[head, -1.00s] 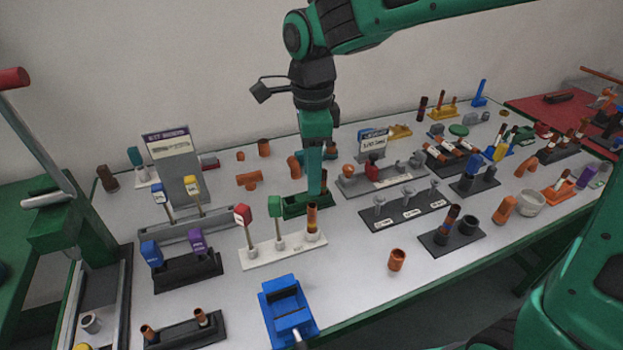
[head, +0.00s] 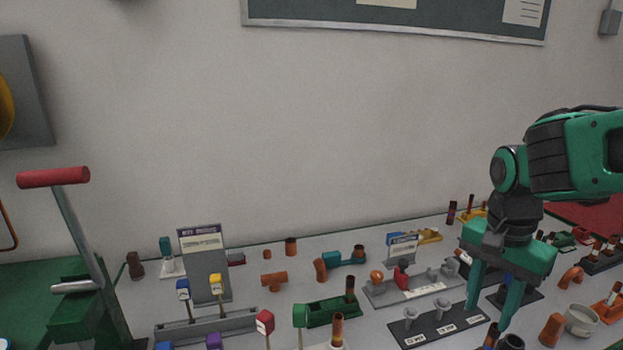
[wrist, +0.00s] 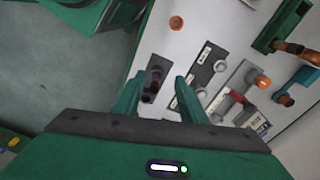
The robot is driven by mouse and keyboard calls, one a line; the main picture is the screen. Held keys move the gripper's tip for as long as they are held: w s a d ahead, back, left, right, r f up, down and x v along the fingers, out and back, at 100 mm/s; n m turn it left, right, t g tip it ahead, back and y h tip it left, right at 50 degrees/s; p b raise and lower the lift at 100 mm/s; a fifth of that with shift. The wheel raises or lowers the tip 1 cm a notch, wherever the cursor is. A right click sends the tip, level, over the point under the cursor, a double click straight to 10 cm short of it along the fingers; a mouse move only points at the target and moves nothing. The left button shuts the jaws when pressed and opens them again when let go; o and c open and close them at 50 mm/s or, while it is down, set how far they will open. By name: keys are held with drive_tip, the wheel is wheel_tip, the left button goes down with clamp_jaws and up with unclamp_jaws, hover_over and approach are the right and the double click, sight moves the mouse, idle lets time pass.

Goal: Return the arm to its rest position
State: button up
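My gripper (head: 492,300) is at the right of the head view, above the right part of the white workbench, pointing down. Its two green fingers stand apart with nothing between them. In the wrist view the open fingers of my gripper (wrist: 153,100) show above the bench, with a dark holder (wrist: 157,72) seen between them lower down. The holder carries dark cylinders and appears apart from the fingers.
A dark labelled rack (head: 440,325) with grey pegs and a grey rack (head: 415,288) stand left of my gripper. A white cup (head: 580,320) and an orange fitting (head: 551,330) are to its right. A red-handled lever press (head: 75,290) stands far left.

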drive_tip(key=s+d+f+n, duration=0.1)
drive_tip(key=s+d+n, duration=0.1)
drive_tip(key=s+d, duration=0.2)
drive_tip(key=s+d+f+n+y, duration=0.1)
drive_tip(key=s+d, duration=0.4)
drive_tip(key=s, duration=0.5)
drive_tip(key=shift+d+f+n, duration=0.25)
drive_tip(key=shift+f+n, duration=0.5)
drive_tip(key=shift+n, duration=0.35)
drive_tip(key=shift+w, duration=0.1)
drive_tip(key=shift+w+f, duration=0.25)
drive_tip(key=shift+w, duration=0.35)
